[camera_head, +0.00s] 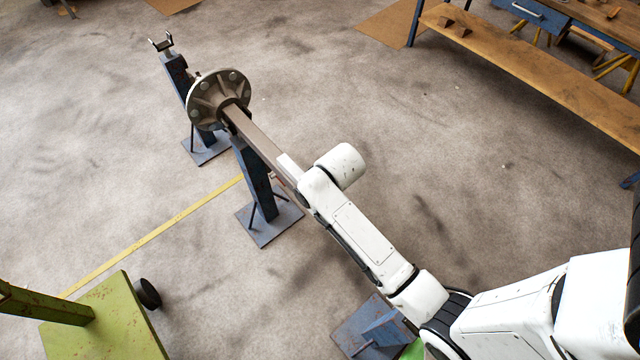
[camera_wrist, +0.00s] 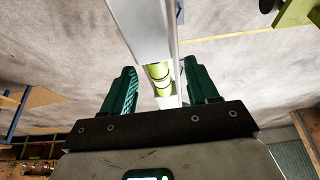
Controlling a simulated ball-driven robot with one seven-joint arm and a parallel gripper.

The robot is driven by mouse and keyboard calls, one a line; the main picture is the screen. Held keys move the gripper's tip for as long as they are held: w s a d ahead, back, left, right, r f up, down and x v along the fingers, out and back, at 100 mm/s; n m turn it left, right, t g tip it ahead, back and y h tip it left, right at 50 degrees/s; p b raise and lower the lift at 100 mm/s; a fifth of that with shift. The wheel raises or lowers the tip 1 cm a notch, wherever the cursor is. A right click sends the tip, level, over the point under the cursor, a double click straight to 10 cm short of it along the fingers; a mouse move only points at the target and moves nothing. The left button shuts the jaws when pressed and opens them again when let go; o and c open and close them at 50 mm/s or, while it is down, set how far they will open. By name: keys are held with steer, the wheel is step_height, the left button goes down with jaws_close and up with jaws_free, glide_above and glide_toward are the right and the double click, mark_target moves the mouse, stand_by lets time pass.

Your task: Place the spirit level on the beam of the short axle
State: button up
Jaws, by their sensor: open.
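The spirit level (camera_wrist: 143,32) is a long pale metal bar with yellow-green vials in the wrist view. It runs between the two teal fingers of my gripper (camera_wrist: 159,68), which stand apart on either side of it. In the head view an axle has a brown beam (camera_head: 256,138) and a round bolted hub (camera_head: 218,97). A pale piece by my wrist, probably the level's end, appears to lie along this beam. My gripper is hidden behind my wrist there. I cannot tell whether the level touches the beam, or whether this is the short axle.
A blue stand (camera_head: 264,195) is under the beam, and another blue stand (camera_head: 175,75) is farther back. A green platform (camera_head: 105,325) is at lower left. A wooden bench (camera_head: 530,80) is at upper right. A yellow line (camera_head: 150,235) crosses the floor, which is otherwise mostly clear.

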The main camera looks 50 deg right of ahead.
steer(key=d+v, duration=0.1)
steer(key=v, duration=1)
steer(key=s+a+f+g, duration=0.1)
steer(key=s+a+f, duration=0.1)
steer(key=s, duration=0.5)
steer(key=s+a+f+n+g, duration=0.1)
steer(key=s+a+f+g, duration=0.1)
steer(key=s+a, duration=0.3)
steer(key=s, duration=0.3)
steer(key=shift+s+f+y, duration=0.2)
steer(key=shift+y, duration=0.2)
